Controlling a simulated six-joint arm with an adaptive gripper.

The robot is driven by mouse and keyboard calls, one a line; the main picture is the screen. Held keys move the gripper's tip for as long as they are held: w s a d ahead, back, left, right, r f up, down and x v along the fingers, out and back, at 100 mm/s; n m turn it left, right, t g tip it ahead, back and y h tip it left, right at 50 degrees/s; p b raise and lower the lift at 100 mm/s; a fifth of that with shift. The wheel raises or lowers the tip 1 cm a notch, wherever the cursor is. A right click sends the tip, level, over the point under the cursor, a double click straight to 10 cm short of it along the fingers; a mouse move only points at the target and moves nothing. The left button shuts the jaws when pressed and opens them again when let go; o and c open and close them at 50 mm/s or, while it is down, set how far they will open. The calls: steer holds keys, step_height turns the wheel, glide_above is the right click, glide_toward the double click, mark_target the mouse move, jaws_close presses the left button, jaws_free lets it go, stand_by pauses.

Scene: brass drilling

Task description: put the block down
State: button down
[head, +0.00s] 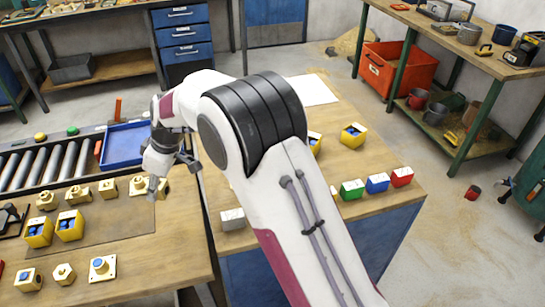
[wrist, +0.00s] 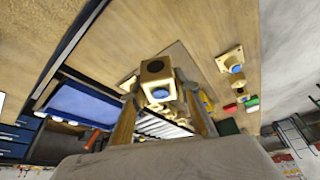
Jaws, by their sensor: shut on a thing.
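My gripper (wrist: 160,98) is shut on a brass block (wrist: 156,72). In the wrist view the block sits between the two fingertips, with a dark round hole in one face and a bluish-grey round spot on the face below it. In the head view my gripper (head: 170,178) is over the back right part of the left bench (head: 150,255), near the row of brass parts. The held block (head: 163,189) is partly hidden there by the fingers. I cannot tell whether it touches the bench mat.
Several brass parts (head: 108,189) stand close to the left of my gripper. Yellow blocks with blue inserts (head: 70,226) are farther left. A blue tray (head: 123,145) and a roller conveyor (head: 45,166) lie behind. The bench front right is clear.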

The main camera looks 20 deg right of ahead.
steer(key=w+d+m, duration=0.2)
steer(key=w+d, duration=0.1)
steer(key=d, duration=0.2)
steer(key=w+d+r+m+t+h, duration=0.1)
steer(key=w+d+m, duration=0.1)
steer(key=w+d, duration=0.2)
steer(key=w+d+r+m+t, duration=0.1)
steer(key=w+d+m, duration=0.1)
steer(key=w+d, duration=0.2)
steer(key=shift+w+d+r+h, duration=0.15)
steer(key=shift+d+h, duration=0.25)
steer(key=shift+d, duration=0.7)
steer(key=w+d+r+m+h, duration=0.1)
steer(key=w+d+m, duration=0.2)
steer(key=d, duration=0.6)
steer(key=w+d+r+m+h, duration=0.1)
steer(key=w+d+m, duration=0.2)
steer(key=d, duration=0.5)
steer(key=shift+d+r+m+t, duration=0.3)
steer(key=shift+d+r+m, duration=0.05)
steer(key=shift+m, duration=0.05)
steer(key=shift+f, duration=0.1)
steer(key=shift+f, duration=1.95)
steer(key=shift+f, duration=1.95)
steer(key=shift+f, duration=0.2)
